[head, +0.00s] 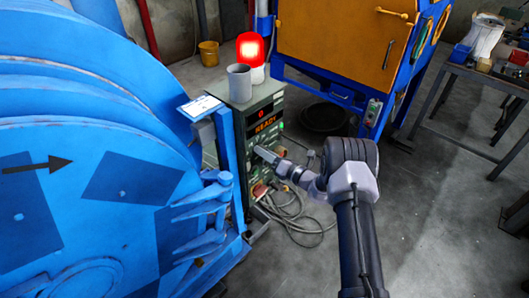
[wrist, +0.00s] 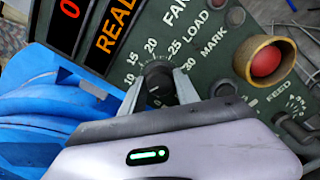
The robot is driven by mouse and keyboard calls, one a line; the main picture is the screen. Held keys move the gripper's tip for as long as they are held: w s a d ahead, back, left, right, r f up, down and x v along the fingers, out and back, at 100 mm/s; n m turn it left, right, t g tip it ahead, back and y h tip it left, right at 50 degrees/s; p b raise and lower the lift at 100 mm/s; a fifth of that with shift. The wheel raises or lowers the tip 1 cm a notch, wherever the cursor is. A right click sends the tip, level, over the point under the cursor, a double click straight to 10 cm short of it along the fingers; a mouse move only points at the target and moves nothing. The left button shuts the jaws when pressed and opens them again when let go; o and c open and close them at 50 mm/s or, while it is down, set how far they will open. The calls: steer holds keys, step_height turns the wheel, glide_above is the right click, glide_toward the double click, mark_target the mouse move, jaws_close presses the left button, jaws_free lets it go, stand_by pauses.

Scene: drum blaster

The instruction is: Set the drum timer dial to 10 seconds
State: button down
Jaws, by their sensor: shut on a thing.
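The drum timer dial (wrist: 159,84) is a black knob on the green control panel, with numbers from 10 to 30 printed around it. My gripper (wrist: 160,88) is shut on the dial, a grey finger on each side of it. Its pointer is partly hidden and I cannot read its setting for sure. In the head view my gripper (head: 268,156) reaches the front of the control box (head: 255,115), whose display reads READY; the dial is too small to tell there.
A red mushroom button (wrist: 267,61) in a brass ring sits right of the dial. The blue drum (head: 90,120) fills the left. Cables (head: 300,220) lie on the floor below.

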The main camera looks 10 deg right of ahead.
steer(key=m, duration=0.4)
steer(key=shift+m, duration=0.4)
steer(key=shift+f+m, duration=0.1)
steer(key=shift+m, duration=0.2)
steer(key=c, duration=0.9)
jaws_free()
steer(key=shift+d, duration=0.1)
steer(key=p+v, duration=0.5)
steer(key=v, duration=1.2)
steer(key=shift+s, duration=0.15)
